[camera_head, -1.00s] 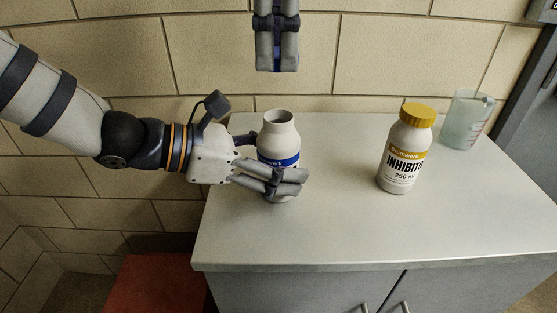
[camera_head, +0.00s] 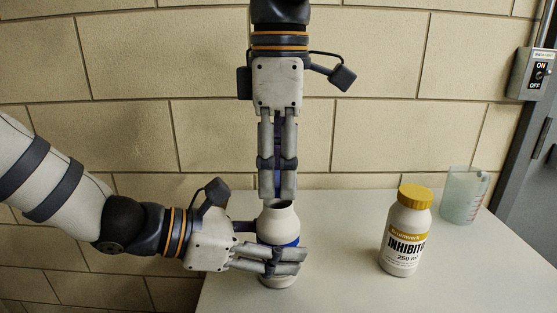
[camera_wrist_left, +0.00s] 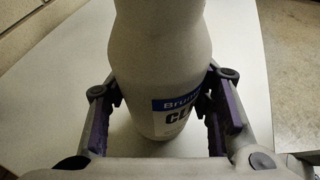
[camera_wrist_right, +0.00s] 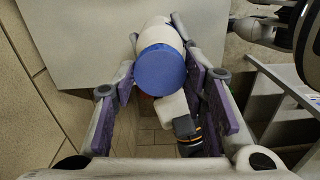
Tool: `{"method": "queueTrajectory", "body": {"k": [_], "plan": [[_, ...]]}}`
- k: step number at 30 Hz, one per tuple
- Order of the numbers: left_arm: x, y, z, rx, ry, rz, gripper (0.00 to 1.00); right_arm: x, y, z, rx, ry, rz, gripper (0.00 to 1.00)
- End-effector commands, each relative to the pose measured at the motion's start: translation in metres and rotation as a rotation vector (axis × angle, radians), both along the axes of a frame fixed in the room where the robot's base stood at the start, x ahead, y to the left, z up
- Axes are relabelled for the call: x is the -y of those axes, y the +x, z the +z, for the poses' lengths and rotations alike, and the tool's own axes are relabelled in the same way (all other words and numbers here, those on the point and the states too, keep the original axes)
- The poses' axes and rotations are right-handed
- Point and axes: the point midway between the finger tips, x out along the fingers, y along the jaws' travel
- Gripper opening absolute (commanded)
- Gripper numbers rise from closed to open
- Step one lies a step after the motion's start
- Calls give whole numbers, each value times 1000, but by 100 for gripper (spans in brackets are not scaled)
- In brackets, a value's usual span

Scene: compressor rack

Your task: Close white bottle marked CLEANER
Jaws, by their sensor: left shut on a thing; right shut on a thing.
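The white bottle (camera_head: 278,222) with a blue label band stands upright on the countertop. My left gripper (camera_head: 285,262) is shut around its body. The left wrist view shows the bottle (camera_wrist_left: 165,60) between the pads, with part of its label reading "CL". My right gripper (camera_head: 278,192) points straight down above the bottle's neck, its fingertips close to the mouth. In the right wrist view it is shut on a blue cap (camera_wrist_right: 160,68), with the white bottle just beyond.
A white INHIBITOR bottle with a yellow cap (camera_head: 405,235) stands to the right on the countertop (camera_head: 340,260). A translucent beaker (camera_head: 463,195) stands behind it. A block wall is behind, with an ON/OFF switch box (camera_head: 537,75) at right.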

Motion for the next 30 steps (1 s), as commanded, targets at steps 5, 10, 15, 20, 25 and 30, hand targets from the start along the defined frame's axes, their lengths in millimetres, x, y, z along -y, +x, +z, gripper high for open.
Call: {"method": "queueTrajectory", "body": {"k": [5, 10, 15, 20, 25, 30], "plan": [[0, 0, 0, 0, 1, 0, 0, 0, 0, 0, 0, 0, 0, 31], [0, 0, 0, 0, 1, 0, 0, 0, 0, 0, 0, 0, 0, 31], [0, 0, -1, 0, 1, 0, 0, 0, 0, -4, -2, -1, 0, 31], [0, 0, -1, 0, 1, 0, 0, 0, 0, -13, -2, -1, 1, 31], [0, 0, -1, 0, 1, 0, 0, 0, 0, -18, -1, 0, 0, 31], [0, 0, -1, -1, 2, 0, 0, 0, 0, -18, -1, 0, 0, 31]]}}
